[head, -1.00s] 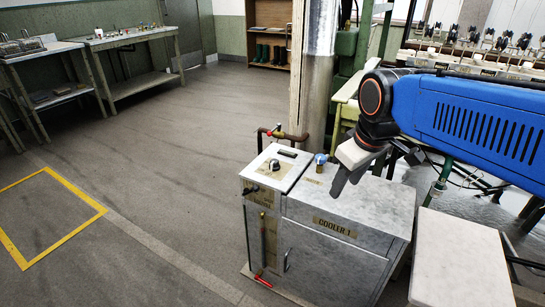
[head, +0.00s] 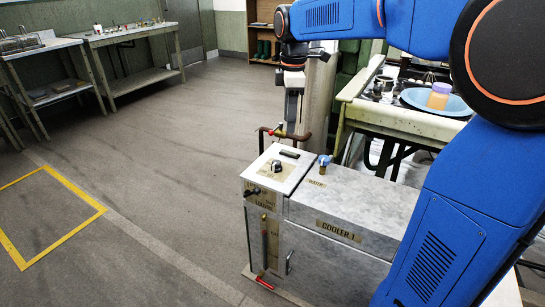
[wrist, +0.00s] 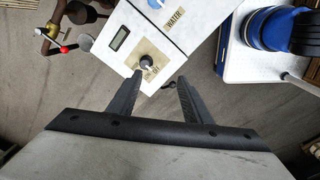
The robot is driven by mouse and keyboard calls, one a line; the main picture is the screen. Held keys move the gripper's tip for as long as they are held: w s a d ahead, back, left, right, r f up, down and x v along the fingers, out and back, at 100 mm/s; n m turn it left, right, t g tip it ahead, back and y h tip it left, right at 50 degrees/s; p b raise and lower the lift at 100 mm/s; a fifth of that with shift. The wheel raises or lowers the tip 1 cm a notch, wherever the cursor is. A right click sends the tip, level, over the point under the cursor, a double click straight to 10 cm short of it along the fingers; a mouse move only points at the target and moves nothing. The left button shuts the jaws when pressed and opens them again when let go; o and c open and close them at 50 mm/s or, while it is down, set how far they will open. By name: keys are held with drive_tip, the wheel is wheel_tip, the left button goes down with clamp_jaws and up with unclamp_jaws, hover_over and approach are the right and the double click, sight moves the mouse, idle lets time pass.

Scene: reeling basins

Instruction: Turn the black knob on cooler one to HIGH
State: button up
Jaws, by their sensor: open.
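Cooler one (head: 355,205) is a grey cabinet labelled COOLER 1. On the light panel at its left top is a dark knob with a pale pointer (head: 277,166), which also shows in the wrist view (wrist: 147,63). A tan plate lies around the knob; its markings are too small to read. My gripper (wrist: 160,76) is open and empty. In the wrist view the knob lies just beyond the fingertips, nearer the left finger, with no visible contact. In the head view my gripper (head: 293,118) points down above and behind the panel.
A dark display (head: 290,154) sits behind the knob, and a blue-topped water tap (head: 324,162) to its right. A black fitting (head: 252,191) sticks out of the front. Brown pipework with a red lever (head: 280,133) stands behind.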

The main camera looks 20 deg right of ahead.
drive_tip(key=n, duration=0.2)
hover_over(277, 161)
drive_tip(key=shift+g, duration=0.3)
wheel_tip(277, 161, down, 18)
drive_tip(key=shift+s, duration=0.1)
drive_tip(key=c, duration=1.1)
